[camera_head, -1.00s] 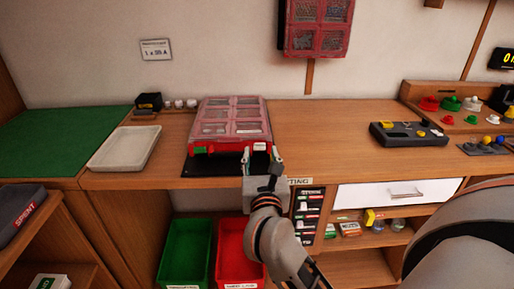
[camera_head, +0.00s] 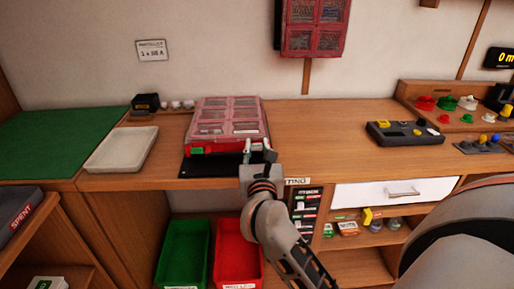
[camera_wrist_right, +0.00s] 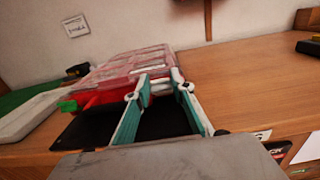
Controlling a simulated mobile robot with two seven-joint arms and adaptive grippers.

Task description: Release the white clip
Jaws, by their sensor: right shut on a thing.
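The red case (camera_head: 228,122) with clear windowed lid compartments lies closed on a black mat (camera_head: 205,170) on the bench. A green clip (camera_head: 197,151) is on its front left; it also shows in the right wrist view (camera_wrist_right: 67,106). My right gripper (camera_head: 258,150) is at the front right of the case. In the right wrist view its teal fingers (camera_wrist_right: 160,88) reach to either side of the white clip (camera_wrist_right: 161,87) and are shut on it. The fingertips hide part of the clip. My left gripper is not in view.
A pale tray (camera_head: 122,150) and green mat (camera_head: 55,140) lie left. A grey device (camera_head: 405,133) with a yellow part lies right. Green (camera_head: 184,252) and red (camera_head: 238,252) bins stand below the bench front. Another red case (camera_head: 316,25) hangs on the wall.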

